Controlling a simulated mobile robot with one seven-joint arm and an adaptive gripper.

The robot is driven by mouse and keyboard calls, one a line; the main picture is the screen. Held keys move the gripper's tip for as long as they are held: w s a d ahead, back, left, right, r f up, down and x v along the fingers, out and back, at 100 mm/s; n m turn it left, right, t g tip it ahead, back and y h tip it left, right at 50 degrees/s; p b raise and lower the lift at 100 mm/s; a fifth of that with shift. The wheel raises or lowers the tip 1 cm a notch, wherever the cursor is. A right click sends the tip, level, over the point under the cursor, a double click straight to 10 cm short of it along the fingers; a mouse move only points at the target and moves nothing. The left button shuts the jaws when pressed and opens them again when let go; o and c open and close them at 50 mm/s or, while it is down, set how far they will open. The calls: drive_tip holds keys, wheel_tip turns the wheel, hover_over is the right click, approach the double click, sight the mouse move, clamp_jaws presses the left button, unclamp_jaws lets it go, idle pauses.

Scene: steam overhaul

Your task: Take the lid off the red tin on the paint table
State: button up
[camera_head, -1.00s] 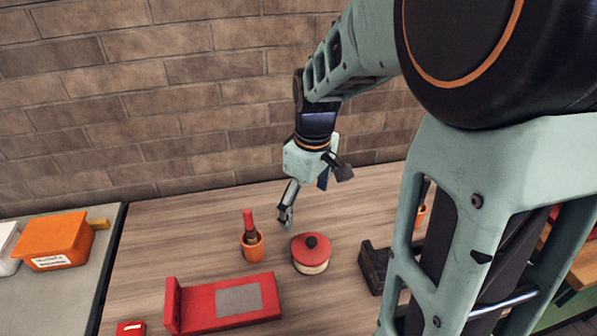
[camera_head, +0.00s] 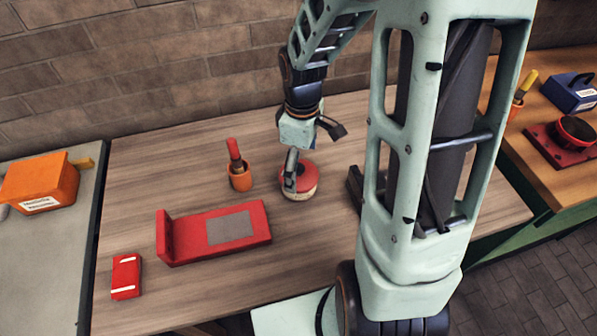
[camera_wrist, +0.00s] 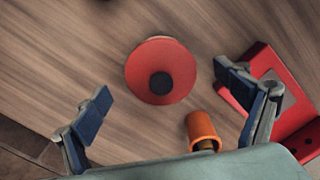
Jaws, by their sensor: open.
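The red tin (camera_head: 300,193) stands on the wooden paint table (camera_head: 140,172), with a cream lower side showing. Its red lid (camera_wrist: 143,84) has a dark round knob (camera_wrist: 160,84) in the wrist view. My gripper (camera_head: 312,160) is above the tin in the head view, and one finger hides part of the lid there. In the wrist view my gripper (camera_wrist: 166,88) has its fingers spread wide, one on each side of the lid.
An orange cup (camera_head: 240,181) holding a red-handled tool stands left of the tin. A red L-shaped stand (camera_head: 185,238) and a small red box (camera_head: 126,277) lie nearer the front. A dark block (camera_head: 355,185) sits right of the tin, partly behind my arm. A brick wall runs behind.

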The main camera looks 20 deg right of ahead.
drive_tip(key=shift+f, duration=0.95)
drive_tip(key=shift+c, duration=0.3)
drive_tip(key=shift+s, duration=0.2)
drive_tip(key=c, duration=1.5)
drive_tip(key=shift+c, duration=0.2)
